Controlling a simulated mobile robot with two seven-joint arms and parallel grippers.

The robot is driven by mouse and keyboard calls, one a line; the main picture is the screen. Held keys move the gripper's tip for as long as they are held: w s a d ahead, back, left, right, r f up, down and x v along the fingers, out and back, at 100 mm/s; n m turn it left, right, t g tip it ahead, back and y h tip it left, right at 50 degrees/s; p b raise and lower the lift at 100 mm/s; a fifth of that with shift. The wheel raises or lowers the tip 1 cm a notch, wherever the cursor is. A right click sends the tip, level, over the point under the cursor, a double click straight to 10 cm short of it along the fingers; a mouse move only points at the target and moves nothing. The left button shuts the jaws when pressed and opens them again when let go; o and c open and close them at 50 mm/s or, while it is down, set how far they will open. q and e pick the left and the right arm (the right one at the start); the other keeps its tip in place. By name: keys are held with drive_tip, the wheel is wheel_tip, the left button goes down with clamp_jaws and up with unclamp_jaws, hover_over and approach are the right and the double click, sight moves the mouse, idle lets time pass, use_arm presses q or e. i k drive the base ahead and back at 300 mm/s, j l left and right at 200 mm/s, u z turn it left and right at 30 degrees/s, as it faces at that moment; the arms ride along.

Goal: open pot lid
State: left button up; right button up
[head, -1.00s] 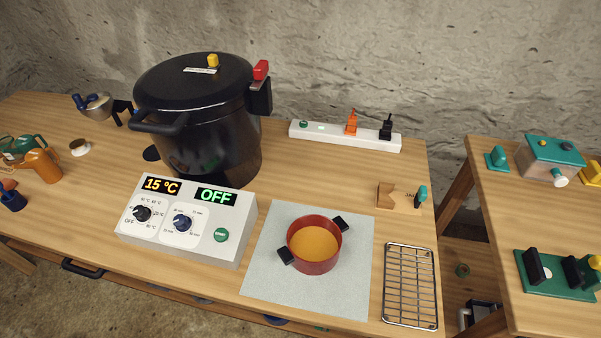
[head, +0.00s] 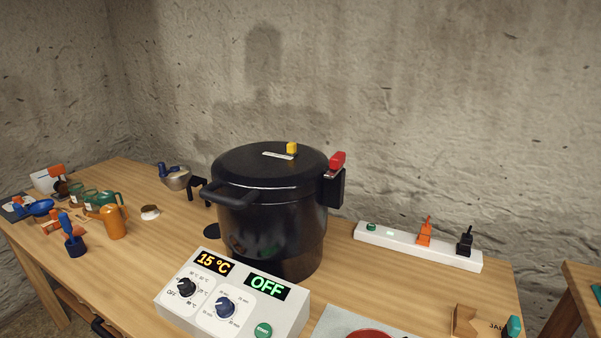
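A large black pot (head: 268,228) stands upright on the wooden table in the head view, behind a control box. Its black lid (head: 250,165) is on top, closed. The lid carries a small yellow knob (head: 291,148) and a pale label strip. A red latch piece (head: 337,161) sits above the black handle (head: 333,187) on the pot's right side. Another black handle (head: 229,192) sticks out at the front left. Neither of my grippers is in view.
The control box (head: 232,303) reads 15 °C and OFF in front of the pot. A white power strip (head: 418,246) with orange and black plugs lies to the right. An orange jug (head: 115,222), a blue tool (head: 72,235) and other small items stand at the left.

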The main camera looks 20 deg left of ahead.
sight(260, 172)
drive_tip(key=j+z, duration=0.1)
drive_tip(key=j, duration=0.4)
drive_tip(key=k+j+z, duration=0.1)
drive_tip(key=j, duration=0.4)
drive_tip(key=k+j+z, duration=0.1)
drive_tip(key=j, duration=0.4)
